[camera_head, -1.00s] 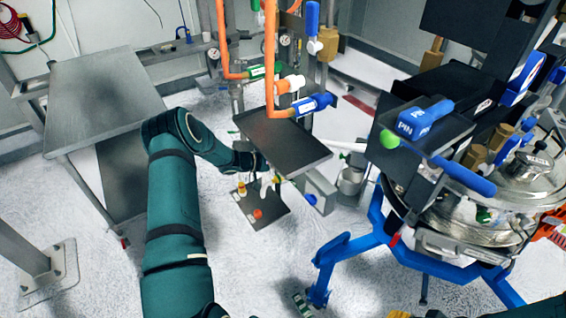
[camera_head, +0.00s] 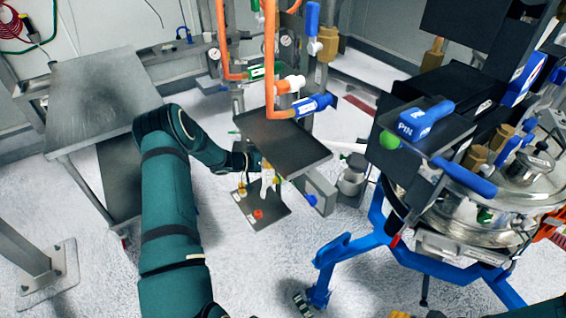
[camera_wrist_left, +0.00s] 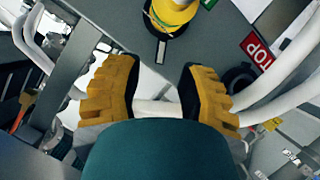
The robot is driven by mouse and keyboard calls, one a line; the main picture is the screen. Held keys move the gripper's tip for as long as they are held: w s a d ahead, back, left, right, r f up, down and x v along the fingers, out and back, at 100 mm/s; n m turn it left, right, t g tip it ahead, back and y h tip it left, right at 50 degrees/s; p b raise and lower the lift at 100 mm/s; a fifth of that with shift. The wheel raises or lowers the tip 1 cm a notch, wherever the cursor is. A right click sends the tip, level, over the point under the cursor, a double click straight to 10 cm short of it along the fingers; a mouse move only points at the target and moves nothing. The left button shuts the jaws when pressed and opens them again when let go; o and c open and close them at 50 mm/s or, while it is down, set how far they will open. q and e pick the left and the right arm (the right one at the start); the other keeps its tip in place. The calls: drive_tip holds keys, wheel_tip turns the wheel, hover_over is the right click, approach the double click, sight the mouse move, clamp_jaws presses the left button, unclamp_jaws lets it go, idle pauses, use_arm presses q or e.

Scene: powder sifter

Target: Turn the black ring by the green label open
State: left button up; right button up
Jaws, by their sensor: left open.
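My left gripper shows in the left wrist view (camera_wrist_left: 158,92) as two yellow ribbed fingers with dark inner pads, spread apart with nothing clasped. A black round part (camera_wrist_left: 238,80) lies just right of the right fingertip, next to a red label with white letters (camera_wrist_left: 257,50); I cannot tell if it is the ring of the task. A yellow part with a dark ring (camera_wrist_left: 172,14) is ahead of the fingers. In the head view my left arm reaches beside the black tray, its fingers partly hidden.
A black tray (camera_head: 290,137) stands beside the left hand, with a lower plate (camera_head: 262,214) beneath. A metal table (camera_head: 100,95) is at left. The steel sifter (camera_head: 470,215) on blue legs is at right. White tubes (camera_wrist_left: 290,75) run close to the fingers.

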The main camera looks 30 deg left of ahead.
use_arm(q)
drive_tip(key=v, duration=0.9)
idle(0.3)
